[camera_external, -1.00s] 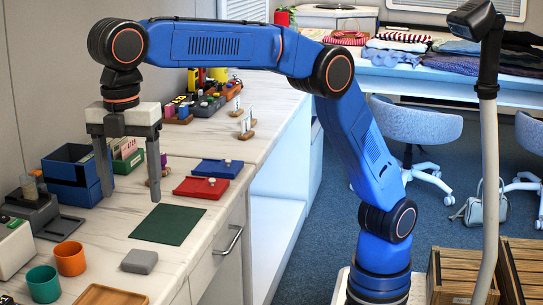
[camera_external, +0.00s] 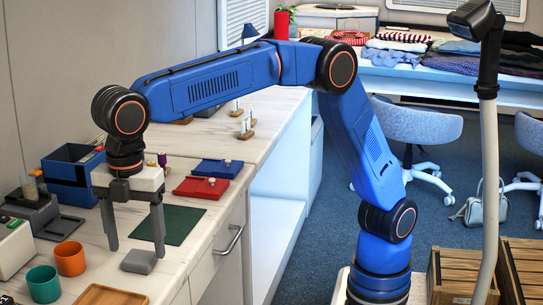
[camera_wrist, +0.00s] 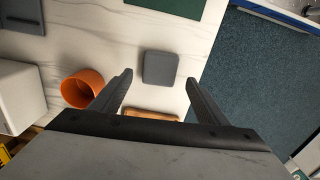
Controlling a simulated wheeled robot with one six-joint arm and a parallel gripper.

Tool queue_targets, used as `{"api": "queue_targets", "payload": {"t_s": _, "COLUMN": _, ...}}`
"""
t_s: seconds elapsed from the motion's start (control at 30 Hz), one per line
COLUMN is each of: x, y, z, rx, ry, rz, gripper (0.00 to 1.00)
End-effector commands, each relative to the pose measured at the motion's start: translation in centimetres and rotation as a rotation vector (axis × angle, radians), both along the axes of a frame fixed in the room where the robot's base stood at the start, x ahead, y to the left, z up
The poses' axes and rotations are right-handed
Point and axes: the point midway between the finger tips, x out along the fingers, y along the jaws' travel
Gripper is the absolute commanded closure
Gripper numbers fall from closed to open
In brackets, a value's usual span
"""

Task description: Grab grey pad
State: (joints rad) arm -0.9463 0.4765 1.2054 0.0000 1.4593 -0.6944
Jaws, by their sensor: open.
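The grey pad (camera_external: 139,261) is a small rounded square block lying flat on the light counter, near its front edge. In the wrist view the grey pad (camera_wrist: 160,67) lies ahead of my gripper, between the lines of the two fingers. My gripper (camera_external: 136,246) points down with its fingers wide apart and empty. It is above and just behind the pad in the external view. In the wrist view my gripper (camera_wrist: 157,85) shows both dark fingers, apart from the pad.
An orange cup (camera_external: 70,258) and a teal cup (camera_external: 43,284) stand left of the pad. A wooden tray (camera_external: 112,295) lies in front of it. A dark green mat (camera_external: 172,224) lies behind. A blue box (camera_external: 72,176) stands farther back.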

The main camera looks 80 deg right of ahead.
Motion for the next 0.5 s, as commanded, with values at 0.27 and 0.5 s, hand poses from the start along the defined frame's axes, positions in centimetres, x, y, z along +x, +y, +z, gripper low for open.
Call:
{"api": "queue_targets", "payload": {"t_s": 0.27, "x": 0.1, "y": 0.0, "z": -3.0, "rx": 0.000, "ry": -0.001, "rz": -0.001, "gripper": 0.31}}
{"api": "queue_targets", "payload": {"t_s": 0.5, "x": 0.1, "y": 0.0, "z": -3.0, "rx": 0.000, "ry": -0.001, "rz": -0.001, "gripper": 0.43}}
